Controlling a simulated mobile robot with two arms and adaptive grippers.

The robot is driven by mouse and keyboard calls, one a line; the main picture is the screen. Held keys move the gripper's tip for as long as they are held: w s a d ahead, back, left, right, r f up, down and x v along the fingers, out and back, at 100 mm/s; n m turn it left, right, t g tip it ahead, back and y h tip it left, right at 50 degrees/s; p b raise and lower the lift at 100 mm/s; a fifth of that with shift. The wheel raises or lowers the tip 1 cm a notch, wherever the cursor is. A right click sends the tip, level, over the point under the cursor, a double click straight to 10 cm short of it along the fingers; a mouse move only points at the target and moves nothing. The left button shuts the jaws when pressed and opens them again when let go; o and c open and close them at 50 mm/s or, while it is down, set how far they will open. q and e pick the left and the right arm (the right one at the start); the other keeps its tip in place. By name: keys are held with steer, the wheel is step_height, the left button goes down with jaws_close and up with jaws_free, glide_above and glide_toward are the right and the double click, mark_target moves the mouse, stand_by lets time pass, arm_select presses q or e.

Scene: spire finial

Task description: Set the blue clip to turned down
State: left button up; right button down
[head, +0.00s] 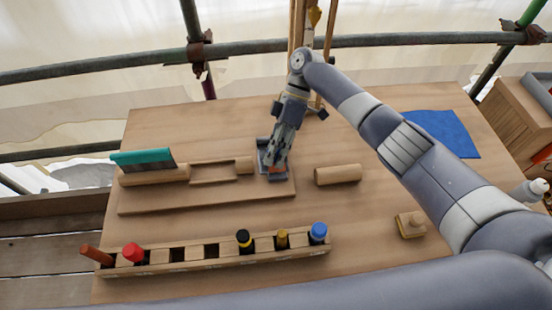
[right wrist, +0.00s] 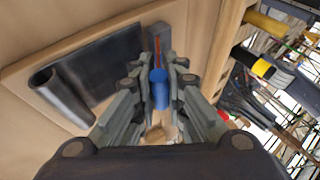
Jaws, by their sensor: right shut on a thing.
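My right gripper (head: 274,164) points down at a small blue-grey fitting (head: 262,146) at the right end of the long wooden board. In the right wrist view, the right gripper (right wrist: 160,80) is shut on the blue clip (right wrist: 160,93), which stands out between the fingers. Just beyond it is a grey piece with a red stripe (right wrist: 158,42). The fingers hide much of the clip in the head view, and I cannot tell its exact turn there. My left gripper is not in view.
The wooden board (head: 205,202) carries a teal-topped scraper (head: 143,158). A loose wooden cylinder (head: 338,175) lies right of the gripper. A slotted rack (head: 210,262) with coloured-topped pegs lies in front. A blue cloth (head: 443,133) and small wooden block (head: 411,224) are at right.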

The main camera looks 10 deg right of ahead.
steer(key=shift+w+r, duration=0.1)
steer(key=c, duration=1.6)
jaws_free()
steer(key=shift+c, duration=0.2)
step_height(320, 180, up, 10)
steer(key=shift+f, duration=0.1)
steer(key=shift+o, duration=0.2)
